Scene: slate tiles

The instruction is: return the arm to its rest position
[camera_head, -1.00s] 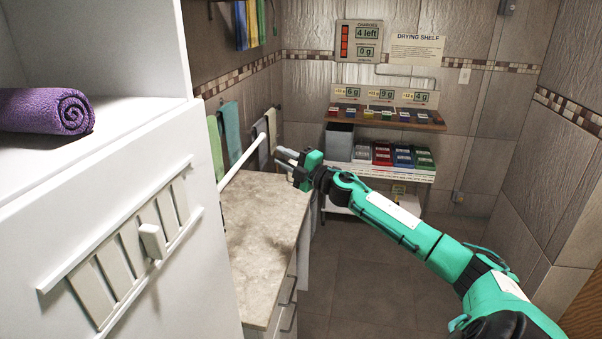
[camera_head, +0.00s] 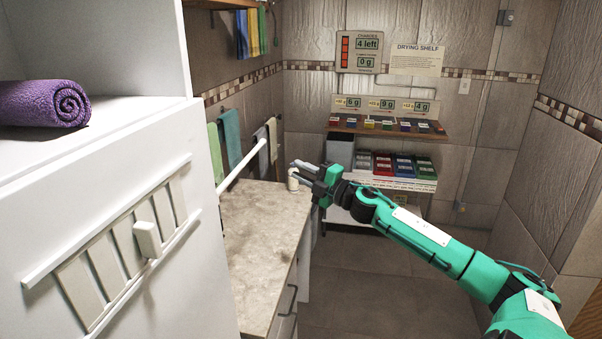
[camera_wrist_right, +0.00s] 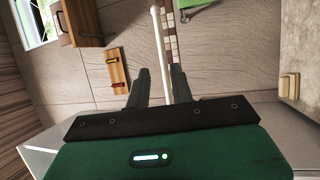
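My right arm, green and black, comes in from the lower right in the head view. Its gripper (camera_head: 297,172) is in the air by the far end of the stone-look counter (camera_head: 262,225). In the right wrist view the two dark fingers (camera_wrist_right: 160,82) stand apart with a gap between them. A white bar shows in that gap, but I see nothing gripped. A small cream item (camera_head: 293,182) shows right by the fingertips in the head view; I cannot tell whether it touches them. My left gripper is not in view.
A white cabinet (camera_head: 130,250) with a rolled purple towel (camera_head: 42,103) stands close at left. A white rail (camera_head: 243,165) reaches along the counter. The drying shelf (camera_head: 385,131) and colored bins (camera_head: 395,165) are at the back. The floor (camera_head: 375,290) is clear.

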